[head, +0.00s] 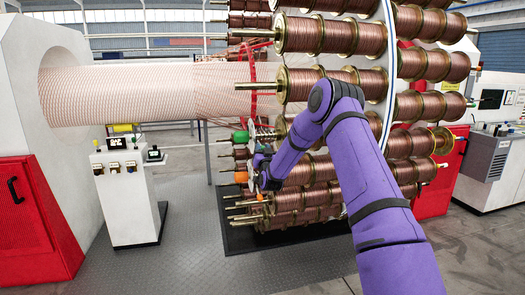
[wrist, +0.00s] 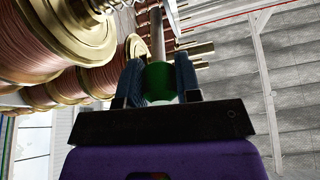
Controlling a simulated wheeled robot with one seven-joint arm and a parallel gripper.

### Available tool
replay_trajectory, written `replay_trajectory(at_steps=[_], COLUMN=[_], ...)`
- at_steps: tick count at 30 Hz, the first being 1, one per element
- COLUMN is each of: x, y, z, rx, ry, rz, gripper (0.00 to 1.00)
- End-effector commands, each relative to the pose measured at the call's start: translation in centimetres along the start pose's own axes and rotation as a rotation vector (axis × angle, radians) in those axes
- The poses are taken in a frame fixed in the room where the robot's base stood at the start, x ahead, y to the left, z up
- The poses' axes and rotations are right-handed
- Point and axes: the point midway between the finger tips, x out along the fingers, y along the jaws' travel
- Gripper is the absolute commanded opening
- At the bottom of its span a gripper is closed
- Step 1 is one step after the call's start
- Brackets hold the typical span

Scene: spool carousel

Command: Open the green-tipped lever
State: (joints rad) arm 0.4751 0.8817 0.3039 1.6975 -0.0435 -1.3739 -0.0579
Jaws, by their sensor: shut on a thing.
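The green tip (wrist: 159,84) of the lever sits between the two ribbed fingers of my gripper (wrist: 158,78) in the wrist view. The fingers touch it from both sides, so my gripper is shut on it. The grey metal rod (wrist: 157,30) of the lever runs on beyond the tip. In the head view the green tip (head: 240,137) shows at the left side of the spool carousel (head: 383,80), just above and left of the end of my purple arm. The lever's base is hidden among the spools.
Copper spools (head: 330,37) on metal rods crowd the carousel, close beside my arm. An orange tip (head: 241,177) lies just below the green one. A white control stand (head: 130,200) stands at left, with open grey floor (head: 190,225) between.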

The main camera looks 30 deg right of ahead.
Motion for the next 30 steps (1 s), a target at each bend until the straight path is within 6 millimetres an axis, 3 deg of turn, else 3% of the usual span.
replay_trajectory(at_steps=[11,30], x=[0.1,2.0], y=[1.1,5.4], z=[-0.2,-0.2], rx=[0.03,0.186], ry=[-0.017,-0.102], rz=[-0.106,-0.627], gripper=[0.0,0.0])
